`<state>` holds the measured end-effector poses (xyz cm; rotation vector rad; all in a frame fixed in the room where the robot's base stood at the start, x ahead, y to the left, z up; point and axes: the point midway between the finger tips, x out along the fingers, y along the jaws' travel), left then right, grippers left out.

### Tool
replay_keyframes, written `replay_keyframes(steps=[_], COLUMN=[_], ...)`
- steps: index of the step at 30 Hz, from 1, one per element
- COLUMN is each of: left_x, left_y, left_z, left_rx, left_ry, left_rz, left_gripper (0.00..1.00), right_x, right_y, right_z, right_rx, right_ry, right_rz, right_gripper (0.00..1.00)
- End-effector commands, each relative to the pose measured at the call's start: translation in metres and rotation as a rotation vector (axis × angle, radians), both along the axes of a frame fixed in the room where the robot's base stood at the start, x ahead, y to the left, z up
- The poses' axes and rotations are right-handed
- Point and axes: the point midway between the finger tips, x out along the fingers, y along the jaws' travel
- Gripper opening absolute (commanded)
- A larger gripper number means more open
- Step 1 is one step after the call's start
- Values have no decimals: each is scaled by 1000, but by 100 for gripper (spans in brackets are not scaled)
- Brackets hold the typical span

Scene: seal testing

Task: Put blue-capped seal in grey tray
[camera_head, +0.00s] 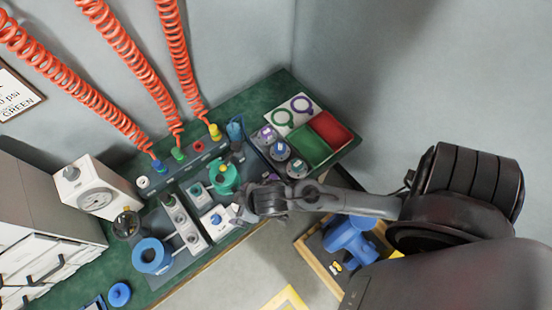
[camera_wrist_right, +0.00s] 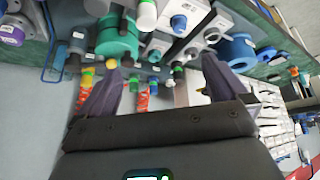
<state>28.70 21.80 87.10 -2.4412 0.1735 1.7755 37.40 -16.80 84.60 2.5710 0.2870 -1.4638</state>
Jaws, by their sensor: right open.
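A small blue cap (camera_head: 216,219) shows on a white block on the bench, just left of my right gripper (camera_head: 243,207). A blue cap on a white block also shows at the top of the right wrist view (camera_wrist_right: 179,22). I cannot tell for sure whether it is the named seal. My right gripper, seen up close in the right wrist view (camera_wrist_right: 163,82), is open with nothing between its fingers. A dark grey tray (camera_head: 257,142) holds round grey parts with purple or blue tops (camera_head: 280,150). My left gripper is not in view.
A teal valve (camera_head: 224,179) stands close behind my right gripper. A green tray (camera_head: 308,146) and a red tray (camera_head: 331,131) lie at the right end of the bench. Orange coiled hoses (camera_head: 125,48) hang behind. A blue ring part (camera_head: 151,256) stands at the front left.

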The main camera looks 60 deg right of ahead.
Motion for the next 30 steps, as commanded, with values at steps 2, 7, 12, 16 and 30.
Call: replay_keyframes(steps=[2,7,12,16,30], left_x=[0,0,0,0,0], left_y=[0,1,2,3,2], left_z=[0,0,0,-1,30], left_rx=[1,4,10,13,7], left_ry=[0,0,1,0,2], left_rz=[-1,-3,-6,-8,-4], left_gripper=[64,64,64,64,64], right_x=[-28,-70,-87,-88,-88], right_y=[-14,-40,-49,-50,-49], right_z=[10,21,24,24,55], right_rx=[-8,-24,-27,-28,-28], right_ry=[62,172,219,221,219], right_rz=[-46,-89,-98,-96,-95], right_gripper=[100,100,100,100,100])
